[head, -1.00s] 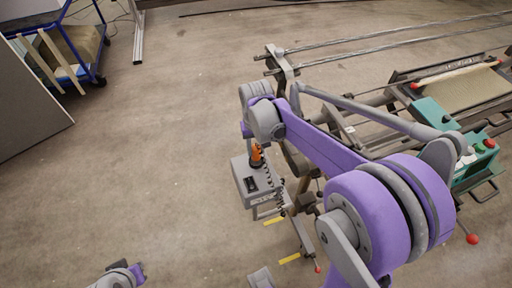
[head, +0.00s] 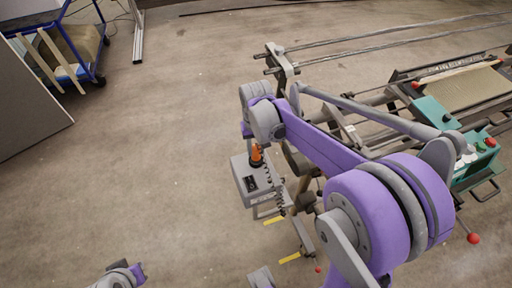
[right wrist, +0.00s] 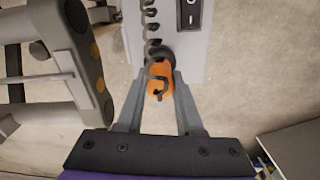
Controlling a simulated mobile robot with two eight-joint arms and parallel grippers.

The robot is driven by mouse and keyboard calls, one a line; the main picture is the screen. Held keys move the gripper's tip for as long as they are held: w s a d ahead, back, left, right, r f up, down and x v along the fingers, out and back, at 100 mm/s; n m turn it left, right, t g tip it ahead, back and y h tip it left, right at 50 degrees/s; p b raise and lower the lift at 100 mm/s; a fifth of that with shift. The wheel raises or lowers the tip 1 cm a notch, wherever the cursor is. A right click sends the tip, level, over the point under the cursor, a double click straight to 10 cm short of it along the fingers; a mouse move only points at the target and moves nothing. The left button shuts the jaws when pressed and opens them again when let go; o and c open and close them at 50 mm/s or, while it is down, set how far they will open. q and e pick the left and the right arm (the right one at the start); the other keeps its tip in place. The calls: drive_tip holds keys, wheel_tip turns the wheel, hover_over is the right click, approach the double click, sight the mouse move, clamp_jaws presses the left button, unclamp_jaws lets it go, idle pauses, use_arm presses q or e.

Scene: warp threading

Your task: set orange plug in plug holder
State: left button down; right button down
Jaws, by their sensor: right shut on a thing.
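The orange plug (head: 256,154) is at the back edge of the grey box with the black switch panel (head: 241,178). In the right wrist view the orange plug (right wrist: 161,72) sits between the two grey fingers of my right gripper (right wrist: 160,82), which is shut on it. A dark round part (right wrist: 157,52) lies at the plug's far end, by the box edge. I cannot tell whether this is the plug holder or whether the plug is seated in it. My left gripper does not show; only part of my left arm does.
The loom frame (head: 345,130) stands right of the box, with a teal control unit (head: 465,165) further right. A blue cart (head: 75,50) and grey panel (head: 30,110) are at the far left. The floor left of the box is clear.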

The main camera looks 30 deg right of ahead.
drive_tip(key=shift+f+b, duration=0.8)
drive_tip(key=shift+f, duration=0.35)
idle(1.4)
idle(0.4)
drive_tip(key=shift+c, duration=2.3)
unclamp_jaws()
wheel_tip(320, 180, up, 11)
drive_tip(key=shift+f+p, duration=0.1)
drive_tip(key=shift+p, duration=0.55)
drive_tip(key=s+a+n+t+p, duration=0.1)
drive_tip(key=s+a+t+p, duration=0.1)
drive_tip(key=s, duration=0.5)
drive_tip(key=s+a+f+n+t+p, duration=0.1)
drive_tip(key=s+a+n+t+p, duration=0.1)
drive_tip(key=s, duration=0.6)
drive_tip(key=a+t+p, duration=0.1)
drive_tip(key=a, duration=0.1)
drive_tip(key=shift+s+a+f+n, duration=0.3)
drive_tip(key=shift+a, duration=0.1)
